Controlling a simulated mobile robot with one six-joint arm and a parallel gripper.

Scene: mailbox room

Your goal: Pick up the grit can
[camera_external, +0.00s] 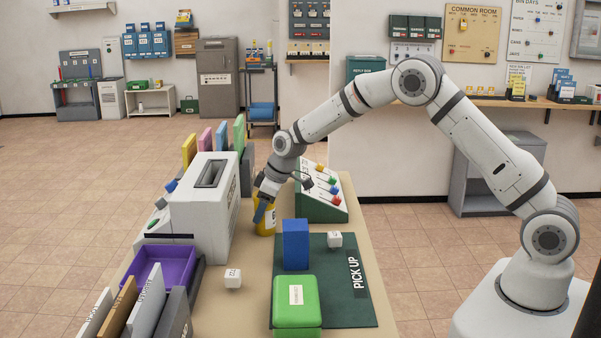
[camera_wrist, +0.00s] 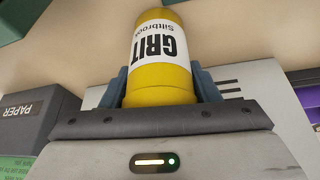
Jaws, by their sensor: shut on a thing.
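The grit can (camera_external: 267,218) is a yellow cylinder with a white label. It stands upright, or nearly so, between the white-grey machine and the green mat; I cannot tell whether its base touches the table. In the wrist view the can (camera_wrist: 160,50) fills the middle, its label reading "GRIT". My gripper (camera_external: 264,207) reaches down to the can from above and hides part of it. In the wrist view my gripper's blue-grey fingers (camera_wrist: 160,88) are shut on the can, one on each side.
A large white-grey machine (camera_external: 205,215) stands close to the left of the can. A sloped panel with coloured knobs (camera_external: 322,203) stands behind right.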

